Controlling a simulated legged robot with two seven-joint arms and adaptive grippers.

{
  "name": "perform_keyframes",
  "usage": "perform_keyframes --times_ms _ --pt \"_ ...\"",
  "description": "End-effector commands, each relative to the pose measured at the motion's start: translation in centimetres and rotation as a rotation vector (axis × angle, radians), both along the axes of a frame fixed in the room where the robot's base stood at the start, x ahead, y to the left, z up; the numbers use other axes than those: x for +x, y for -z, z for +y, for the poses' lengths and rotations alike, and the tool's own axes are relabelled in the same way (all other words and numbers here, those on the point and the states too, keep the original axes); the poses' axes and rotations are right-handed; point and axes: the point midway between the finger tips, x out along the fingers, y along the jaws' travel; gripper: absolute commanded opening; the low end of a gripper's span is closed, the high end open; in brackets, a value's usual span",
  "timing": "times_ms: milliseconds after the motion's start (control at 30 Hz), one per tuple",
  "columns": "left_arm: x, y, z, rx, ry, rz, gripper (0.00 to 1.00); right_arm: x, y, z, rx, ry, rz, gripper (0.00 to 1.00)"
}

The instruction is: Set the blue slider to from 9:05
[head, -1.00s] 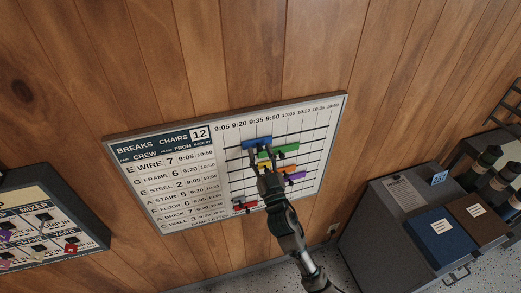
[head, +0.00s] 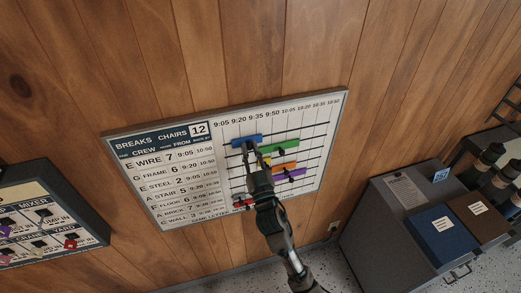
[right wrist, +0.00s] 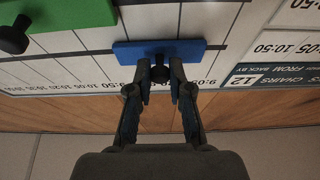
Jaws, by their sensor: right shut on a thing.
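The blue slider (head: 246,141) sits on the top row of the white board (head: 310,145), with its left end close to the 9:05 column and its right end about under 9:35. My right gripper (head: 252,149) is at the slider, its arm coming up from below. In the right wrist view, the blue slider (right wrist: 190,48) appears upside down, and the fingers of my gripper (right wrist: 160,80) are closed about its black knob (right wrist: 159,73). My left gripper is not in view.
The green slider (head: 282,148) is one row below, to the right. Orange (head: 286,168), purple (head: 291,175) and red (head: 245,203) sliders sit lower, and my gripper partly covers a yellow one. A grey cabinet with binders (head: 385,240) stands at right.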

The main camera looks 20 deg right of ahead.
Motion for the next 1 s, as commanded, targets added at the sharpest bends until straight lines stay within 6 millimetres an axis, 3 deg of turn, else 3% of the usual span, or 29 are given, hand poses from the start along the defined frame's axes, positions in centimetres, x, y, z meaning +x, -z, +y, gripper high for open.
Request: perform_keyframes --times_ms 133,433,467,567,867,1000 --pt "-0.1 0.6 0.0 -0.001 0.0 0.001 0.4 -0.1 0.2 1.8 0.002 0.0 0.001 0.0" --pt "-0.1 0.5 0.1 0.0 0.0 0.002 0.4 -0.1 0.0 2.2 -0.001 -0.004 0.001 0.0" --pt "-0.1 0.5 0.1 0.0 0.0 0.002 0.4 -0.1 0.0 2.2 -0.001 -0.004 0.001 0.22" --pt "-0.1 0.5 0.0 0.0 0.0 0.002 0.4 -0.1 0.0 2.2 -0.001 -0.003 0.001 0.45" --pt "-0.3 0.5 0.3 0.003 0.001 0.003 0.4 -0.2 0.1 2.1 -0.001 -0.001 0.001 0.45" --pt "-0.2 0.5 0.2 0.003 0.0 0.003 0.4 -1.4 0.7 2.0 0.0 -0.001 0.002 0.45"
